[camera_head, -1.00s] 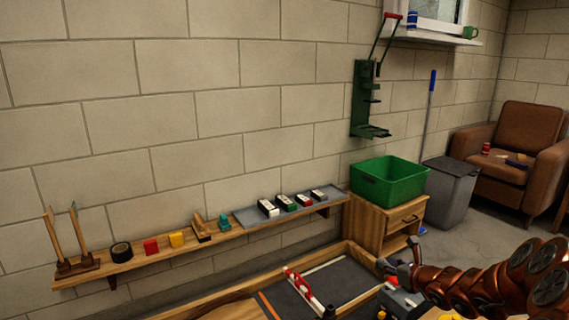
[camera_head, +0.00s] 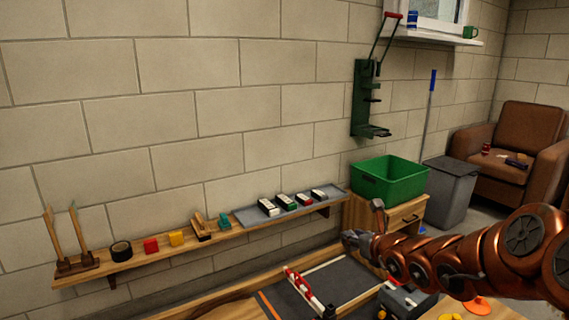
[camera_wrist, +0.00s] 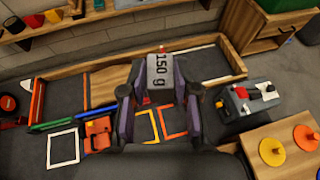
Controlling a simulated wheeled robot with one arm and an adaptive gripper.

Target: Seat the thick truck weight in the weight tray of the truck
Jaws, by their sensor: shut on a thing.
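In the head view my gripper (camera_head: 355,240) is above the walled dark floor area, in front of the wooden cabinet; the weight is too small to make out there. I cannot surely tell the truck or its weight tray in either view. A small orange-red object (camera_wrist: 97,133) stands on the dark floor at lower left of the gripper in the wrist view.
A grey device with a red knob (camera_wrist: 241,93) stands right of the gripper. Orange (camera_wrist: 305,138) and yellow (camera_wrist: 273,152) discs lie on a wooden top. A wooden border (camera_wrist: 213,70) edges the dark floor. A wall shelf (camera_head: 135,262) and green bin (camera_head: 388,182) are behind.

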